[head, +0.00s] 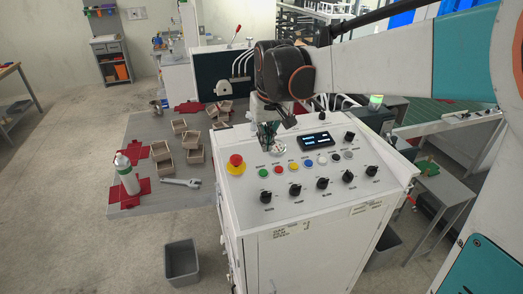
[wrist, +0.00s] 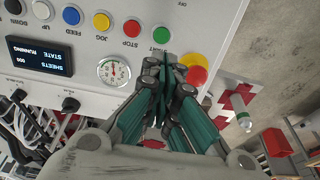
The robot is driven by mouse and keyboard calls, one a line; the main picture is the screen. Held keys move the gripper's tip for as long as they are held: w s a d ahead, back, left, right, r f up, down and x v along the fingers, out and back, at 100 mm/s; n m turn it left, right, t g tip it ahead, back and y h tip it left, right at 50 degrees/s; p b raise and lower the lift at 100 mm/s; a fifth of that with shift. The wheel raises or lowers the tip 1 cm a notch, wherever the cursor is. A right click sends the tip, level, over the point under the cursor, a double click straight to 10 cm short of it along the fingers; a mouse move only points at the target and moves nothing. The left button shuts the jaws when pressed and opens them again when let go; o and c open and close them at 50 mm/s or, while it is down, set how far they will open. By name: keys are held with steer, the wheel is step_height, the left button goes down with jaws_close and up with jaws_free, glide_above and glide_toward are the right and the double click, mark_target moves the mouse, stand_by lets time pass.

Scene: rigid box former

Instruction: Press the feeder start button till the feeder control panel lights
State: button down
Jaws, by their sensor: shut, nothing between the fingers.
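The white control panel (head: 345,160) tops a cabinet in the middle of the head view. Its green button (head: 263,173) is leftmost in a row of coloured buttons; it also shows in the wrist view (wrist: 162,35), labelled START. The dark display (head: 315,141) is lit; in the wrist view (wrist: 38,62) it appears upside down and seems to read SHEETS 000 and STATE RUNNING. My gripper (head: 270,143) is shut and empty, over the panel's rear left behind the button row. In the wrist view its fingertips (wrist: 168,68) appear just below the green button; contact cannot be told.
A red emergency stop on a yellow base (head: 236,163) sits left of the green button, close to my fingers. A round gauge (wrist: 113,71) lies behind the row. Black knobs (head: 323,183) line the panel's front. A green lamp (head: 376,101) glows behind the cabinet.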

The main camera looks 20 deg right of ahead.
steer(key=shift+v, duration=1.3)
steer(key=shift+s, duration=0.1)
